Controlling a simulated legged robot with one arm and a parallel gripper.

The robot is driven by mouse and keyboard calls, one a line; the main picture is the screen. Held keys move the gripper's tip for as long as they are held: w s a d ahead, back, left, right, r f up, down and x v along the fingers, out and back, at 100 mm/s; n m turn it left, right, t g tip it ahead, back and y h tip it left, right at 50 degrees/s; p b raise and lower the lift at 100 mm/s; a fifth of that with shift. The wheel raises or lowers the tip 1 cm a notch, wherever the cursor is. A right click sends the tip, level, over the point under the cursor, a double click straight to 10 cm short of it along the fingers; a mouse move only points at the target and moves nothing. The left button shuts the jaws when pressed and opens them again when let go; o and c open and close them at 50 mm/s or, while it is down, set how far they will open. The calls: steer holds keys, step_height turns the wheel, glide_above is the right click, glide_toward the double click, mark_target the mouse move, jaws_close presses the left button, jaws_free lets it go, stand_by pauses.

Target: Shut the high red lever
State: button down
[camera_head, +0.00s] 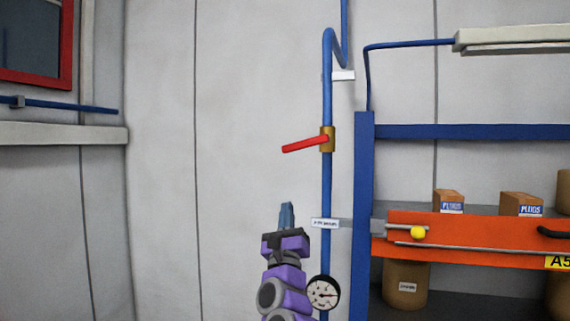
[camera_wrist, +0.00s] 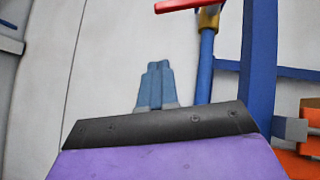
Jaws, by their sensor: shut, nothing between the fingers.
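The red lever (camera_head: 304,145) sits on a brass valve (camera_head: 327,139) high on a vertical blue pipe (camera_head: 327,185). It points left from the valve, its free end slightly lower, across the pipe. The lever also shows at the top edge of the wrist view (camera_wrist: 188,4), partly cut off, with the brass valve (camera_wrist: 208,17) beside it. My gripper (camera_head: 287,206) points up, below the lever and left of the pipe, apart from both. In the wrist view its two blue-grey fingers (camera_wrist: 156,72) are together with nothing between them.
A round gauge (camera_head: 323,292) is low on the pipe, close to my arm. A blue rack post (camera_head: 363,200) stands just right of the pipe. An orange beam (camera_head: 480,240) and shelves with boxes (camera_head: 449,202) are further right. The wall left of the lever is clear.

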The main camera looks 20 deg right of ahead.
mark_target(306, 144)
steer(key=s+a+r+p+x, duration=0.1)
steer(key=p+x, duration=0.3)
steer(key=x, duration=0.9)
steer(key=shift+s+a+r, duration=0.25)
steer(key=shift+a+r, duration=0.05)
steer(key=shift+r, duration=0.15)
steer(key=r+m+h, duration=0.1)
steer(key=a+r+h, duration=0.1)
steer(key=r+m+g, duration=0.1)
steer(key=shift+w+a+m+h+b, duration=0.25)
steer(key=shift+w+m+h+b, duration=0.05)
steer(key=shift+w+h+b, duration=0.1)
